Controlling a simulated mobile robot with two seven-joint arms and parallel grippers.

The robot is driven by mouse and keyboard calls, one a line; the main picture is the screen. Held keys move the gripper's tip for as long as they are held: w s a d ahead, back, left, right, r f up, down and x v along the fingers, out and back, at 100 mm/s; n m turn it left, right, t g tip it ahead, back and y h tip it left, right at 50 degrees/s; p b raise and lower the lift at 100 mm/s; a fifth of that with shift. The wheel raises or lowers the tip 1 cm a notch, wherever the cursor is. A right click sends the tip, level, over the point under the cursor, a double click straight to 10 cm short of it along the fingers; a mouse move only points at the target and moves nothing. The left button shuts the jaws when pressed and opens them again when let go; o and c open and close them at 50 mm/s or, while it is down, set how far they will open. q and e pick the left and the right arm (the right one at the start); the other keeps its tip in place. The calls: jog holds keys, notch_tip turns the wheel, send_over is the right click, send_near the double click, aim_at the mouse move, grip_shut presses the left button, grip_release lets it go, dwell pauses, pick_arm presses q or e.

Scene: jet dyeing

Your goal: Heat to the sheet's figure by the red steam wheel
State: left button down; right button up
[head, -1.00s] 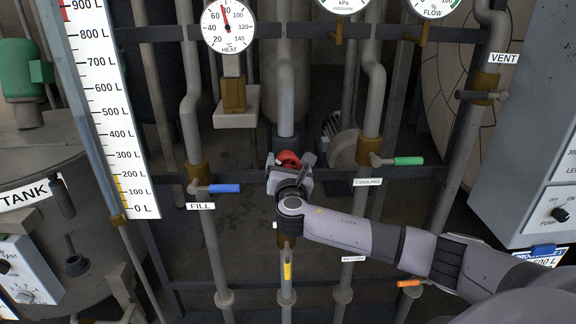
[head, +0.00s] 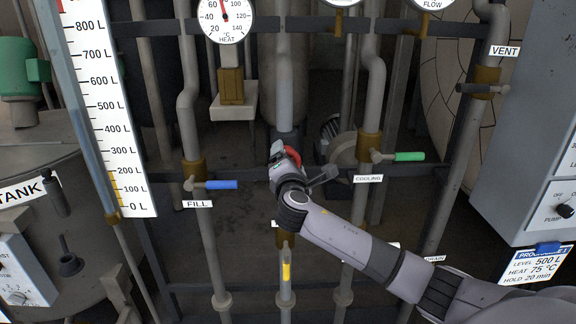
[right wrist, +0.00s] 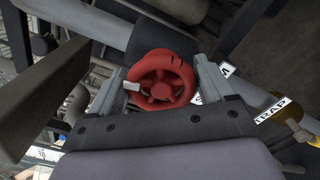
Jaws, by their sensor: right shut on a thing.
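The red steam wheel (head: 292,154) sits on the middle pipe, partly hidden by my right gripper (head: 288,168). In the right wrist view the red wheel (right wrist: 160,82) lies between the two fingers of my right gripper (right wrist: 160,88), which is shut on it. The HEAT dial (head: 223,18) is at the top, partly cut off; its red needle points nearly straight up, between the 60 and 80 marks. The sheet (head: 535,263) at lower right reads level 500 L, heat 75 °C, hold 20 min. My left gripper is not in view.
The blue FILL handle (head: 221,185) is left of the wheel and the green COOLING handle (head: 409,157) right of it. The VENT handle (head: 482,89) is at upper right. A level scale (head: 108,120) stands at left. Pipes crowd the space around my arm.

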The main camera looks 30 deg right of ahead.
jog(key=shift+f+m+b, duration=0.1)
jog(key=shift+m+b, duration=0.3)
jog(key=shift+m, duration=0.7)
jog(key=o, duration=0.9)
jog(key=shift+s, duration=0.1)
jog(key=shift+v, duration=3.5)
